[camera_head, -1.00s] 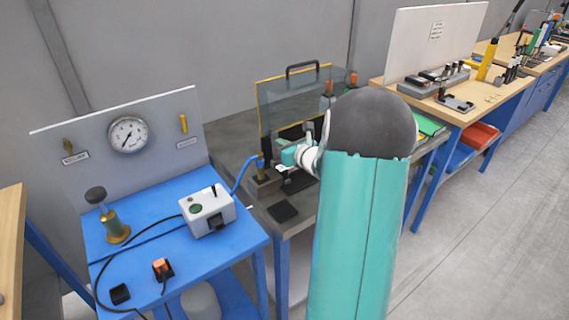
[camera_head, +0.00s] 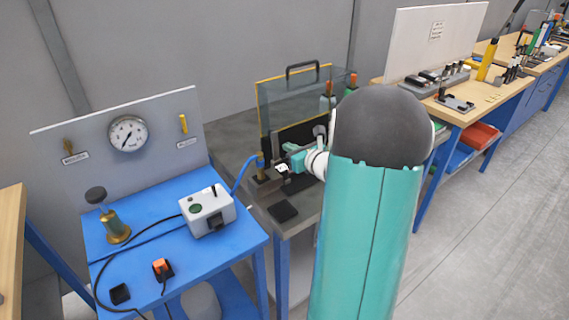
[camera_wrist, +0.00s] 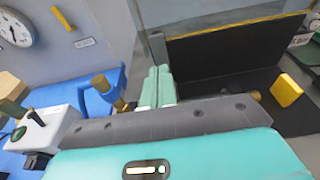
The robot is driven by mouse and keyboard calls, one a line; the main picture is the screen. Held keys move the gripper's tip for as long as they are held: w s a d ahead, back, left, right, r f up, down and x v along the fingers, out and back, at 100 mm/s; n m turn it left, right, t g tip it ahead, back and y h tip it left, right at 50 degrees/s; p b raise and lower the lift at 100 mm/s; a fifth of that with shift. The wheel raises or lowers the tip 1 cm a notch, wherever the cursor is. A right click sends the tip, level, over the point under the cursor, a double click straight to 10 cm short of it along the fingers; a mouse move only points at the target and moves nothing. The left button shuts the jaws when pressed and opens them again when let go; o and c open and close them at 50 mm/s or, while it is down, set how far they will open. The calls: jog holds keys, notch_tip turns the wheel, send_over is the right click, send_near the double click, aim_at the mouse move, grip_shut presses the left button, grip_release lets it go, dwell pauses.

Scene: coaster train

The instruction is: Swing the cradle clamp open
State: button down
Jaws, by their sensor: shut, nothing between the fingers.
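My gripper (camera_head: 284,165) is at the bench with the clear guard, beside a brass fitting (camera_head: 261,170) with a blue hose. In the wrist view its pale green fingers (camera_wrist: 157,80) are together and empty. They point past the brass fitting (camera_wrist: 104,87) on their left toward the guard's lower edge. I cannot clearly make out the cradle clamp; my forearm and gripper body hide part of the bench top. A brass end (camera_wrist: 255,95) shows just beyond the gripper's right edge.
The clear guard (camera_head: 285,100) with yellow edging and a black handle stands behind the gripper. A yellow block (camera_wrist: 287,90) sits on the dark surface at right. A blue bench (camera_head: 150,235) with a gauge panel stands left. A black pad (camera_head: 283,211) lies at the front edge.

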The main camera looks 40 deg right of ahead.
jog(key=shift+v, duration=2.45)
jog(key=s+a+r+n+g+y, duration=0.15)
jog(key=a+n+g+y, duration=0.25)
jog(key=a+n, duration=0.8)
jog(key=a+r+n+g+y, duration=0.35)
jog(key=a+n, duration=0.25)
jog(key=a, duration=1.1)
jog(key=s+a+r+n+g+h, duration=0.1)
jog(key=s+a+n+h, duration=0.2)
jog(key=s+n, duration=0.4)
jog(key=s+a+r+n+g+h, duration=0.1)
jog(key=s+a+n+h, duration=0.2)
jog(key=s+a+n, duration=0.2)
jog(key=s+n, duration=0.3)
jog(key=n, duration=0.4)
jog(key=shift+g, duration=0.35)
jog(key=shift+d, duration=0.2)
